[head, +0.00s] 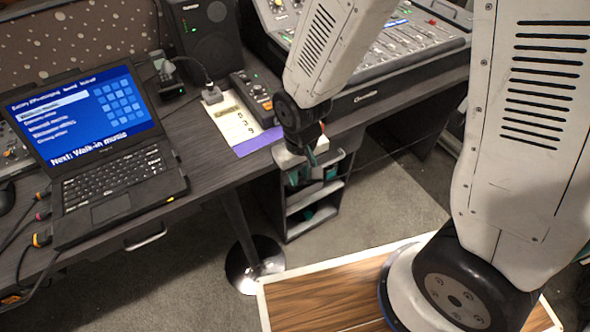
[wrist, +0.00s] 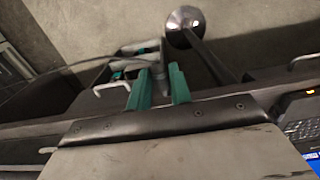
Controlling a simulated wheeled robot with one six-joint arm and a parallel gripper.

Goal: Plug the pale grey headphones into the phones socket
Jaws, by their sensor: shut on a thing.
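My gripper (head: 304,172) hangs beyond the desk's front edge, above a small shelf rack. In the wrist view its two teal fingers (wrist: 160,87) are shut on a small grey piece (wrist: 158,91). This looks like a plug, perhaps that of the headphones, but it is too blurred to be sure. The pale grey headphones themselves cannot be made out in either view. A small dark box with knobs (head: 256,97) stands on the desk, left of the mixer. I cannot tell where the phones socket is.
An open laptop (head: 100,190) stands on the desk (head: 206,152) at left. A speaker (head: 206,40) and a large mixer (head: 395,62) are behind. A sheet with a purple edge (head: 240,130) lies near the desk's edge. The shelf rack (head: 310,195) stands below my gripper.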

